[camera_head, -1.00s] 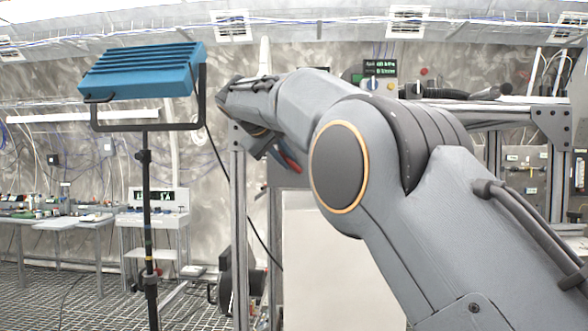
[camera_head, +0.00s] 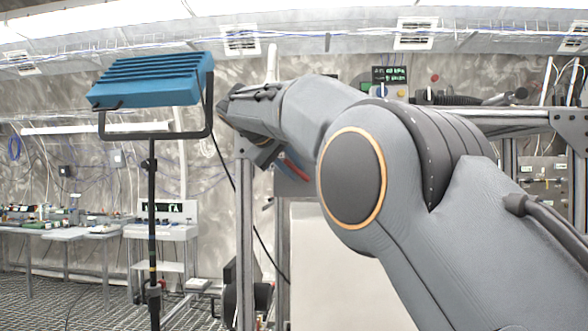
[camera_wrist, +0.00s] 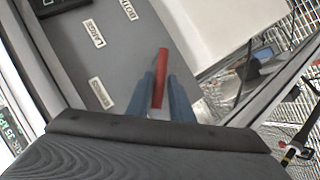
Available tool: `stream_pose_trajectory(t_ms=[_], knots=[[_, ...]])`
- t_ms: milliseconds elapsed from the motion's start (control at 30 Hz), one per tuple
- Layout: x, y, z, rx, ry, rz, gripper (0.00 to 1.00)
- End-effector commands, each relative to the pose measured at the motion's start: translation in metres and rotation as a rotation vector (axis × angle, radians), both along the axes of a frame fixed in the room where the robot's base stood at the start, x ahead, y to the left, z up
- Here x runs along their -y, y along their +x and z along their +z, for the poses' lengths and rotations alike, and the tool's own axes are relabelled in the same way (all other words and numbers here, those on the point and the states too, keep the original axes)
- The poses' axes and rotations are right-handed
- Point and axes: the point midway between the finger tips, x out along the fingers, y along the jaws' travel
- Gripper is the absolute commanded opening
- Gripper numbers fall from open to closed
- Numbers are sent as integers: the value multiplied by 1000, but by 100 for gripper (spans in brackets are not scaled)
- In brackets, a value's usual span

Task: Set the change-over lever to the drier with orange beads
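In the wrist view the red lever handle (camera_wrist: 160,75) shows between the two blue fingers of my gripper (camera_wrist: 161,82). The fingers look spread, one on each side of the handle; contact with it cannot be made out. No orange beads or drier can be made out.
A blue lamp (camera_head: 150,82) on a black stand rises left of my arm. A metal frame post (camera_head: 245,240) and a white panel (camera_head: 335,260) stand below my arm. A control box with a display (camera_head: 389,77) is behind. Benches (camera_head: 65,230) stand at the far left.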

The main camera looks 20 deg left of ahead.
Motion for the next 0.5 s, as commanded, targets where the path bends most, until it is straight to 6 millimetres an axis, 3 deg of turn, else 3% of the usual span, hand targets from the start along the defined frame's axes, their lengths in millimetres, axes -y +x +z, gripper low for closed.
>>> stream_pose_trajectory(t_ms=[267, 500], knots=[[-2, -9, 6, 3, 4, 3, 20], [-6, -42, 24, 2, 3, 1, 20]])
